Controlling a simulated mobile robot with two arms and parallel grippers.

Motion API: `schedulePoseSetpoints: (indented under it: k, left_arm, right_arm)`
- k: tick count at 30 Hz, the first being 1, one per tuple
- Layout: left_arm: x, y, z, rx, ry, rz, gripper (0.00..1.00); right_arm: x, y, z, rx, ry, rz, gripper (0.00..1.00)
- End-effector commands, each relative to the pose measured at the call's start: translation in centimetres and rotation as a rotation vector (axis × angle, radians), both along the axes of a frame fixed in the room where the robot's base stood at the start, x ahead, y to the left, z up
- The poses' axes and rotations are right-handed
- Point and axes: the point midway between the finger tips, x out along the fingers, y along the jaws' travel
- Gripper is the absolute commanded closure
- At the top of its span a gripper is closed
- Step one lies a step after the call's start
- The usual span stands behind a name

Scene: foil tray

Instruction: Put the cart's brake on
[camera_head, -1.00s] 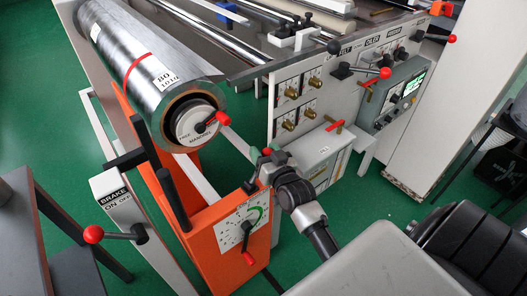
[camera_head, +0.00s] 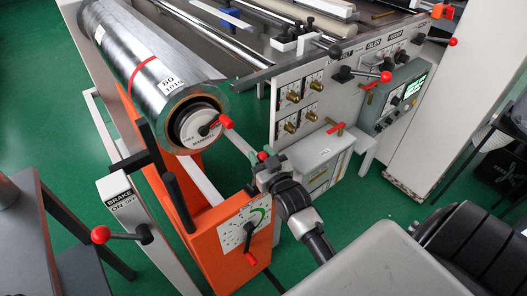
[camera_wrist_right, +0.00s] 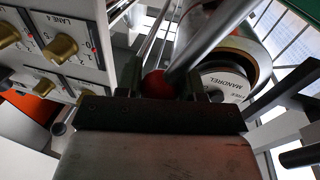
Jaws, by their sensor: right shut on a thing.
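The brake post (camera_head: 124,207) of the orange cart (camera_head: 205,240) stands at lower left in the head view, with a label reading BRAKE, ON and OFF. Its black lever with a red ball (camera_head: 101,234) points left, on the side of the word ON. My right gripper (camera_head: 264,164) is away to the right of the brake lever, beyond the cart's dial plate. It is shut on a red ball knob, which shows between the fingers in the right wrist view (camera_wrist_right: 156,83) beside a grey rod. My left gripper is out of view.
A foil roll (camera_head: 150,65) lies above the cart, with a red-handled mandrel lock (camera_head: 225,121) at its end. A control panel (camera_head: 300,90) with brass knobs stands to the right. A grey stand (camera_head: 25,220) is at far left. Green floor shows between them.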

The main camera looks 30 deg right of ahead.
Motion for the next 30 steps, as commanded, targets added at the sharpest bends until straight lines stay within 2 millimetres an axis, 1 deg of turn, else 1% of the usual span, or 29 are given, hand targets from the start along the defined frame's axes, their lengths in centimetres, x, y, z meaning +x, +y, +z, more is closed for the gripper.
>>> schedulePoseSetpoints:
  k: [1, 3, 11, 21, 30]
  left_arm:
    - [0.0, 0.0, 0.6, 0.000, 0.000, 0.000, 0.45]
    - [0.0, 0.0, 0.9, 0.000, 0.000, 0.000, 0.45]
    - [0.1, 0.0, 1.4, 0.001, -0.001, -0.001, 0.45]
    - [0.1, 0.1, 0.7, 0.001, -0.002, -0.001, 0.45]
    - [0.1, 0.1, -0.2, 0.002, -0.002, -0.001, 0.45]
  right_arm:
    - [-0.1, 0.5, 0.4, -0.042, -0.002, 0.001, 1.00]
    - [-0.1, 1.2, 0.5, -0.107, -0.007, 0.000, 1.00]
    - [-0.4, 3.9, 0.8, -0.355, -0.029, 0.001, 1.00]
    - [-0.6, 7.3, 0.1, -0.665, -0.055, 0.001, 1.00]
    - [-0.7, 9.3, -0.7, -0.868, -0.075, 0.001, 1.00]
